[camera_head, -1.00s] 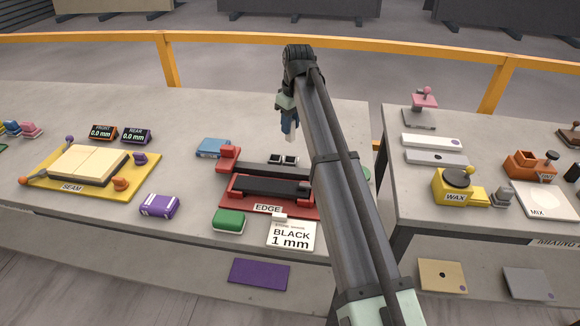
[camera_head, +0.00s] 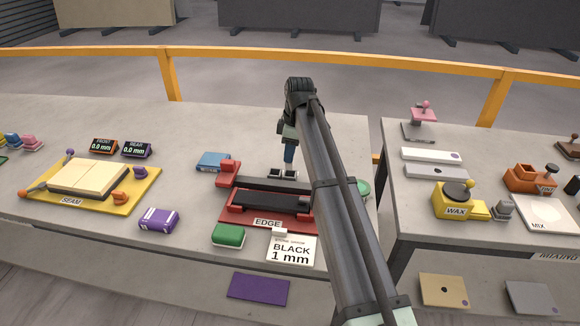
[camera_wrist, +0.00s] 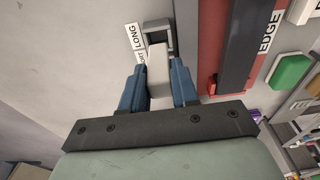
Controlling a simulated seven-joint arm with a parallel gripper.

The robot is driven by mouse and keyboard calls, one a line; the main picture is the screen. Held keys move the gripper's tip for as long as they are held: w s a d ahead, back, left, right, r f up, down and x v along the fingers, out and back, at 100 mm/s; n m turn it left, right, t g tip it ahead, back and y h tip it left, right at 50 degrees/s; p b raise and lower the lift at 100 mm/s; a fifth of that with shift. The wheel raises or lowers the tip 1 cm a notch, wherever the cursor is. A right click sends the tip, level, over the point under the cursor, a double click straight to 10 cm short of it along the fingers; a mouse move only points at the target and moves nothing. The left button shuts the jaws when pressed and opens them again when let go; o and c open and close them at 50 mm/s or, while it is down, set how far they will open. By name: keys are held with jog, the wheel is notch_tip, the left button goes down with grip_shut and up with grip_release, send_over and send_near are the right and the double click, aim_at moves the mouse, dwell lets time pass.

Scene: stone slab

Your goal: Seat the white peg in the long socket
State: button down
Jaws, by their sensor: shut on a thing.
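My gripper (camera_wrist: 158,90) has two blue fingers shut on the white peg (camera_wrist: 157,68), a plain block standing out beyond the fingertips in the wrist view. A grey-framed long socket (camera_wrist: 158,24) shows just past the peg, beside a label reading LONG. A second label is partly covered by the peg and finger, and any socket beside it is hidden. In the head view my gripper (camera_head: 289,160) is right over two small dark-topped sockets (camera_head: 275,173) behind the red fixture. I cannot tell whether the peg touches anything.
The red EDGE fixture (camera_head: 236,215) with black bars stands close in front of the sockets. A blue block (camera_head: 212,161) lies to their left, a green block (camera_head: 229,236) in front. A BLACK 1 mm card (camera_head: 291,250) lies nearer. The slab behind the sockets is clear.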

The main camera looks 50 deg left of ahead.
aim_at(290, 165)
jog(key=shift+f, duration=2.65)
jog(key=shift+f, duration=0.15)
jog(key=c, duration=0.8)
grip_release()
jog(key=shift+c, duration=0.2)
notch_tip(290, 165, up, 12)
jog(key=w+d, duration=0.1)
